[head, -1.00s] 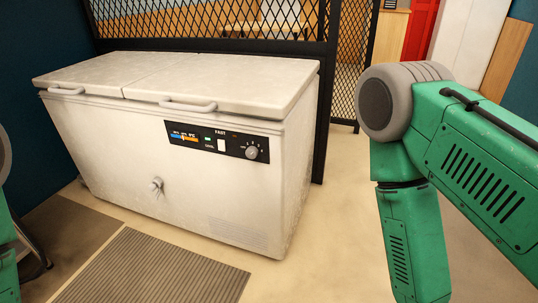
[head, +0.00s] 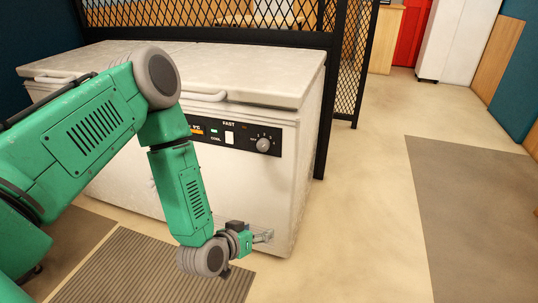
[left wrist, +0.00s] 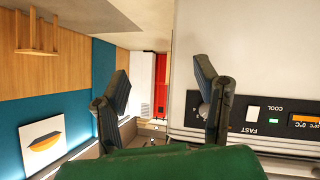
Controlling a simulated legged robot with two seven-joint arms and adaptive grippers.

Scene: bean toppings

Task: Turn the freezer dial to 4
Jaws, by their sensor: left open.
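The white chest freezer (head: 120,205) stands with its lids closed. The round grey freezer dial (head: 263,145) is at the right end of its black control panel (head: 275,135); its exact setting is too small to read. My left gripper (head: 266,237) is low in front of the freezer's right part, below the dial and apart from it. In the left wrist view its two dark fingers (left wrist: 160,85) are spread with nothing between them. The panel there appears upside down, and the right finger covers most of the dial area. My right gripper is out of view.
A black mesh partition (head: 210,50) stands behind the freezer. A ribbed grey mat (head: 140,275) lies in front of it. Open beige floor (head: 370,190) extends to the right, with a grey floor patch (head: 475,215) and a white cabinet (head: 455,40) farther back.

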